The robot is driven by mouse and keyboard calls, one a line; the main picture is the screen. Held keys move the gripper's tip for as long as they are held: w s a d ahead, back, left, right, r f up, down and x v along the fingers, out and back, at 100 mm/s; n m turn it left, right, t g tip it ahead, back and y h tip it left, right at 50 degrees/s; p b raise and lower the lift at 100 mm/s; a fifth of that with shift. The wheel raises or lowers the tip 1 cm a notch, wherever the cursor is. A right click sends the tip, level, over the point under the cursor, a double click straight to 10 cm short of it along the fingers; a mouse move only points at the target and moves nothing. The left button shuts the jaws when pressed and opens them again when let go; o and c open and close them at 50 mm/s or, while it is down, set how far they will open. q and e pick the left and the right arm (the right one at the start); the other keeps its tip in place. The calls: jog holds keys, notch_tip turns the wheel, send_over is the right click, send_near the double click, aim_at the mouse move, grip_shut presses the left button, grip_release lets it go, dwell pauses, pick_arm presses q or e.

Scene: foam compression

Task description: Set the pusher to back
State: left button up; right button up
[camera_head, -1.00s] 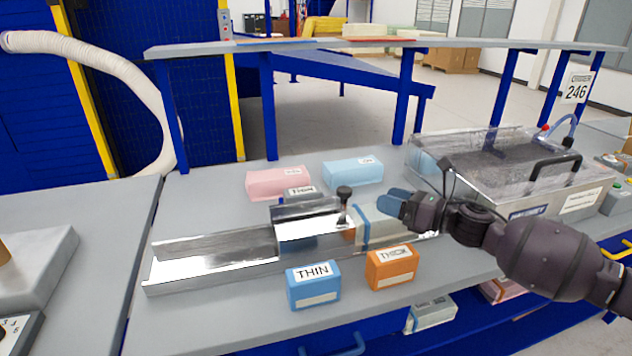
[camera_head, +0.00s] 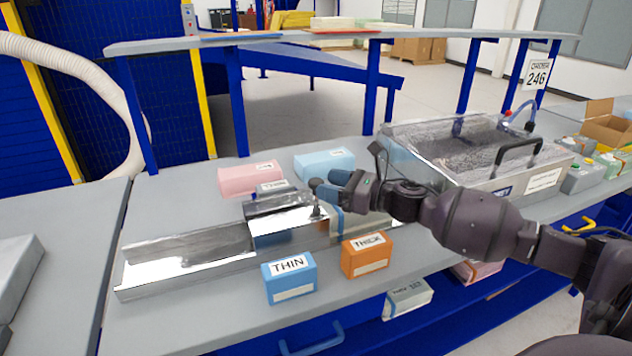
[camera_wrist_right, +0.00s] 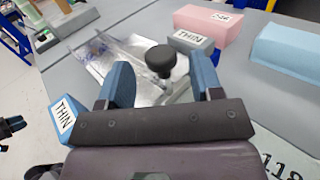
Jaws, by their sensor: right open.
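The pusher (camera_head: 290,222) is a shiny metal block with a black knob (camera_head: 316,184) on a short post, partway along the metal trough (camera_head: 185,255). My right gripper (camera_head: 334,185) is open, and its blue fingers point left at the knob. In the right wrist view the knob (camera_wrist_right: 160,60) shows between the spread fingers of the right gripper (camera_wrist_right: 162,70), at or just beyond their tips. I cannot tell whether they touch it. My left gripper is not seen in the head view.
A blue THIN box (camera_head: 289,278) and an orange THICK box (camera_head: 365,256) stand in front of the trough. Pink foam (camera_head: 250,179) and light blue foam (camera_head: 323,164) lie behind it. A clear-walled machine (camera_head: 480,155) stands at the right. A shelf (camera_head: 300,38) spans above.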

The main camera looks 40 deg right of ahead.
aim_at(315, 181)
jog(key=shift+x, duration=1.95)
jog(key=shift+a, duration=0.1)
grip_shut()
